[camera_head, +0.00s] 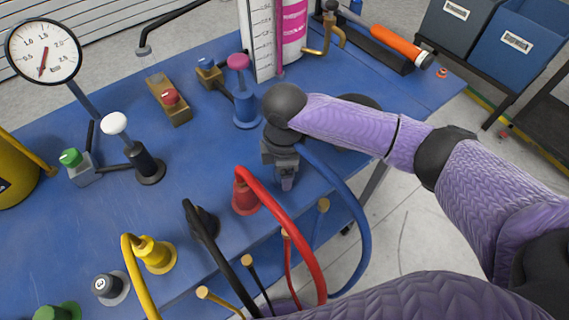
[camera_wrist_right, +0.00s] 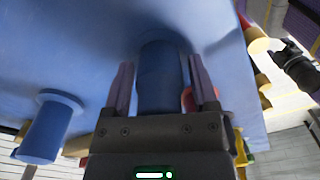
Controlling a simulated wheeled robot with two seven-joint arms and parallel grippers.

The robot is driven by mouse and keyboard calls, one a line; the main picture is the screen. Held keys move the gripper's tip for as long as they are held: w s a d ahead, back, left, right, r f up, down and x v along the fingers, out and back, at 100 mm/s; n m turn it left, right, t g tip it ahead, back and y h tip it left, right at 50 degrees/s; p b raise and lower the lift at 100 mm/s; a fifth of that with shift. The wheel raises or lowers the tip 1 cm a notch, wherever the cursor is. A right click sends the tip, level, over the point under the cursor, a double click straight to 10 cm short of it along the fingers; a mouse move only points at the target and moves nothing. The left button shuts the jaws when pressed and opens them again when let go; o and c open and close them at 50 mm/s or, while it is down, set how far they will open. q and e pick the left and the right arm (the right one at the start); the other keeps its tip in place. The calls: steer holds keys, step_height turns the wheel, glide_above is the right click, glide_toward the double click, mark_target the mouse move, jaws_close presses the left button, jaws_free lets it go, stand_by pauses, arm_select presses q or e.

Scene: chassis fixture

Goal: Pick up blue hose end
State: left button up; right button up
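The blue hose (camera_head: 351,205) arches from beside my right gripper down over the front edge of the bench. My right gripper (camera_head: 286,182) points down over the bench near its front edge and hides most of the hose end in the head view. In the right wrist view, the thick blue hose end (camera_wrist_right: 160,80) stands between the two fingers of my right gripper (camera_wrist_right: 161,75). The fingers are apart, with a narrow gap on each side of it. A separate blue fitting (camera_wrist_right: 45,127) stands at the left there. My left gripper is not in view.
A red hose (camera_head: 285,228) and its red fitting (camera_head: 245,196) are close left of the gripper. A black hose (camera_head: 205,228) and a yellow hose (camera_head: 138,277) lie further left.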

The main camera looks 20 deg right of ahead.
jaws_close()
steer(key=shift+r, duration=0.1)
step_height(320, 180, up, 9)
steer(key=p, duration=0.3)
steer(key=shift+r+p, duration=0.2)
steer(key=shift+p, duration=0.1)
steer(key=shift+r, duration=0.25)
